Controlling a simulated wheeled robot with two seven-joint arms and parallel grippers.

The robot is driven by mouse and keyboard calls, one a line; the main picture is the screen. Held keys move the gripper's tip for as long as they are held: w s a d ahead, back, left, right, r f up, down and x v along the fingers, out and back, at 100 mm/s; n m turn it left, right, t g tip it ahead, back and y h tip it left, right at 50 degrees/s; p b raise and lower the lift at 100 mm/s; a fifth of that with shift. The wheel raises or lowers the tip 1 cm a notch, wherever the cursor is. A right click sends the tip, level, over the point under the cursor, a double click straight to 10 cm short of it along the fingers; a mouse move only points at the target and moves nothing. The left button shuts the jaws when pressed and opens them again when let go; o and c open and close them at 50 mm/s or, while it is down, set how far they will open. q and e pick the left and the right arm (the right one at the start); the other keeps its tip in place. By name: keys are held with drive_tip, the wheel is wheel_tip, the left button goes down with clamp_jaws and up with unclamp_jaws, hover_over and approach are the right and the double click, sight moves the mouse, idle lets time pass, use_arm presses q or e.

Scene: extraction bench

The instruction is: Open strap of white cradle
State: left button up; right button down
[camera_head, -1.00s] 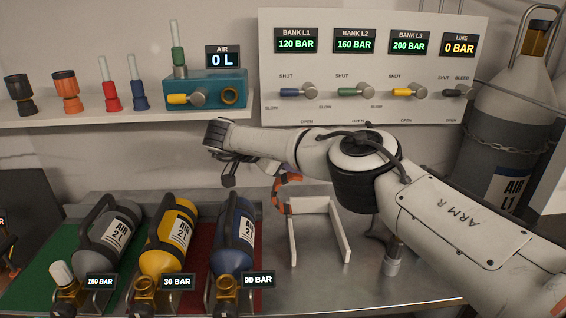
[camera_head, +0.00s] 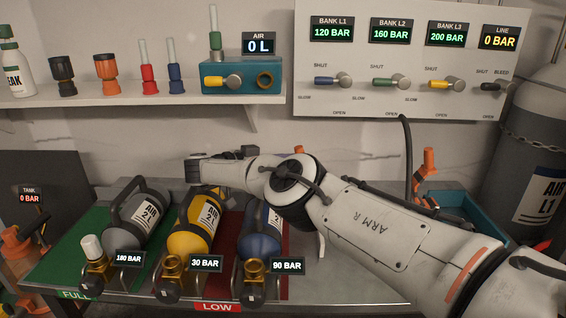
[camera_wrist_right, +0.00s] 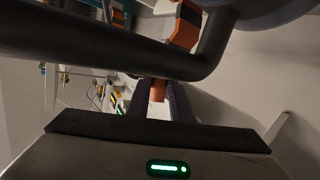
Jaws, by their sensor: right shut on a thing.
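The white cradle (camera_head: 321,245) is almost wholly hidden behind my right arm in the head view; only a sliver of white shows below the forearm. In the right wrist view, my right gripper (camera_wrist_right: 152,98) is shut on an orange piece, which appears to be the strap (camera_wrist_right: 158,90). More orange (camera_wrist_right: 185,25) shows farther up, partly behind a thick dark bar. The fingertips are hidden in the head view, and I cannot tell how the strap lies on the cradle. My left gripper is not in view.
Grey (camera_head: 141,220), yellow (camera_head: 196,228) and blue (camera_head: 262,238) cylinders lie left of the cradle, with my right arm reaching over the blue one. A valve panel (camera_head: 405,60) and a shelf (camera_head: 130,98) are behind. A blue bin (camera_head: 462,212) stands to the right.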

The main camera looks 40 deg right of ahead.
drive_tip(key=shift+f, duration=0.1)
drive_tip(key=c, duration=1.7)
unclamp_jaws()
drive_tip(key=shift+c, duration=0.2)
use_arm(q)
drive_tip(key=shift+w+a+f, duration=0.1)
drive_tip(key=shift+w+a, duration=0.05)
use_arm(e)
drive_tip(key=shift+o, duration=0.9)
drive_tip(key=shift+w+a, duration=0.1)
